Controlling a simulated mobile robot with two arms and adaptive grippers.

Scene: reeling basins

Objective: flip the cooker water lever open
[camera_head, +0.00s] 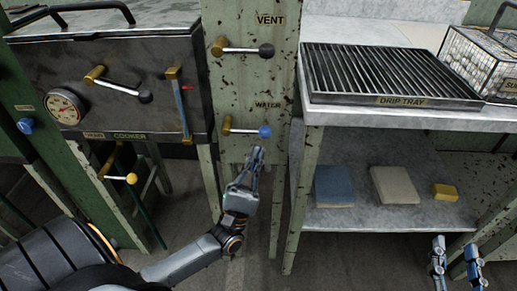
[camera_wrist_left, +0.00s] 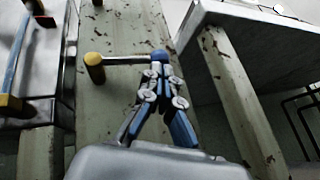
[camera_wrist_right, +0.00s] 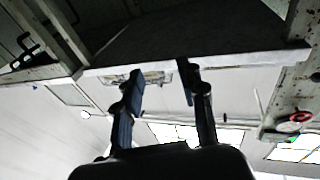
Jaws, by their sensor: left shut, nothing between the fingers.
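The water lever (camera_head: 246,130) is on the green post below the WATER label. It has a brass pivot at left, a silver arm lying level to the right, and a blue knob at its right end. It also shows in the left wrist view (camera_wrist_left: 125,60). My left gripper (camera_head: 257,152) is shut and empty. Its fingertips are just below the blue knob; I cannot tell if they touch it. My right gripper (camera_head: 455,241) is at the lower right of the head view, far from the lever, with its fingers apart and nothing between them, as in the right wrist view (camera_wrist_right: 158,80).
The vent lever (camera_head: 243,50) with a black knob is above on the same post. The cooker (camera_head: 110,60) with a gauge and another lever is at left. The drip tray table (camera_head: 340,115) is at right, with cloth-like blocks on its lower shelf (camera_head: 400,215).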

